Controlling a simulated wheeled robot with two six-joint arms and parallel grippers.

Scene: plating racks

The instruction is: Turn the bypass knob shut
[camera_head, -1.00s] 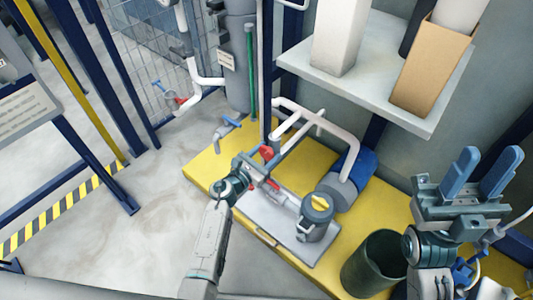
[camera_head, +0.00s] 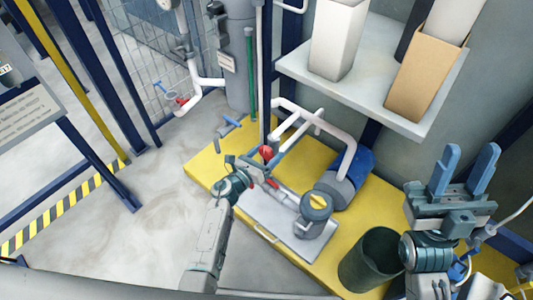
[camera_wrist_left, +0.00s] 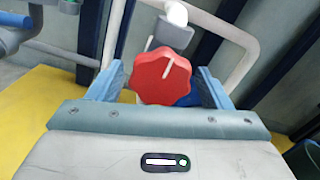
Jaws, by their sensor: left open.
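A red lobed knob (camera_head: 267,153) sits on the pipework over the yellow platform. In the left wrist view the knob (camera_wrist_left: 161,78) is between the two blue fingers, and its white mark points up, leaning slightly right. My left gripper (camera_head: 257,160) is open around the knob, with a finger on either side. A small gap shows on the right; on the left I cannot tell whether the finger touches. My right gripper (camera_head: 463,170) is open and empty at the right, away from the pipework.
White pipes (camera_head: 318,122) rise behind the knob. A grey pot with a yellow-marked lid (camera_head: 316,205) and a dark green bin (camera_head: 372,262) stand to the right. A shelf (camera_head: 365,92) overhangs at the upper right.

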